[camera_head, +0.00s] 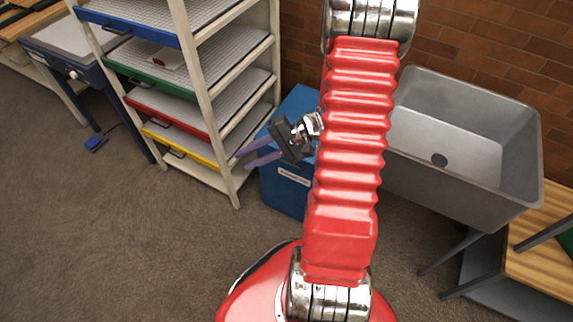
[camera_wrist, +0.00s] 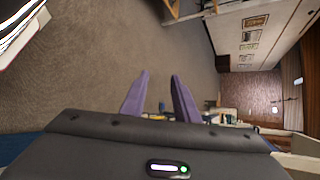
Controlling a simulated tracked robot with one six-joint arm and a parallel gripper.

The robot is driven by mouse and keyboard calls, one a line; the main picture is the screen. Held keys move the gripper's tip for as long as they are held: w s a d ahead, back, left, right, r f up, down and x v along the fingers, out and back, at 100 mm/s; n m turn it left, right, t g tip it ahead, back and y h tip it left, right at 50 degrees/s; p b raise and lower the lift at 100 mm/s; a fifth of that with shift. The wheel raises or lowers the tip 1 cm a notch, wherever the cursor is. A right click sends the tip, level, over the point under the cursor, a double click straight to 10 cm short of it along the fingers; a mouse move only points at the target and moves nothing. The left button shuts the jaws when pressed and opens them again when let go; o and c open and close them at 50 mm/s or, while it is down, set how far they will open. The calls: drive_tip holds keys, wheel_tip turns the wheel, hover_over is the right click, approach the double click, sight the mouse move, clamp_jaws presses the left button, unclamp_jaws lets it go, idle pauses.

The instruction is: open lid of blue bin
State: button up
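The blue bin (camera_head: 283,188) stands on the floor between the shelf rack and the grey sink, with a white label on its front. My red arm crosses in front of it and hides its right part. The visible part of its lid (camera_head: 297,103) looks closed. My gripper (camera_head: 245,158) is in front of the bin's upper left part in the head view, its purple fingers pointing left toward the rack. In the wrist view the fingers (camera_wrist: 158,95) are spread apart with nothing between them. The bin cannot be made out for sure in the wrist view.
A shelf rack (camera_head: 190,50) with blue, green, red and yellow drawer fronts stands just left of the bin. A grey sink (camera_head: 455,140) stands to the right, by a brick wall (camera_head: 480,40). The carpet floor (camera_head: 120,240) at front left is clear.

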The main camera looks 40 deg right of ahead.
drive_tip(key=s+d+f+m+t+h, duration=0.1)
drive_tip(key=d+f+m+t+h, duration=0.2)
drive_tip(key=d+f+m+t, duration=0.65)
drive_tip(key=m+h, duration=0.4)
drive_tip(key=h, duration=0.4)
approach(288, 164)
drive_tip(key=s, duration=0.3)
drive_tip(key=shift+s+d+r+g, duration=0.2)
drive_tip(key=shift+r+g, duration=0.05)
drive_tip(key=shift+r, duration=0.1)
drive_tip(key=shift+y, duration=0.3)
drive_tip(key=shift+x, duration=6.9)
clamp_jaws()
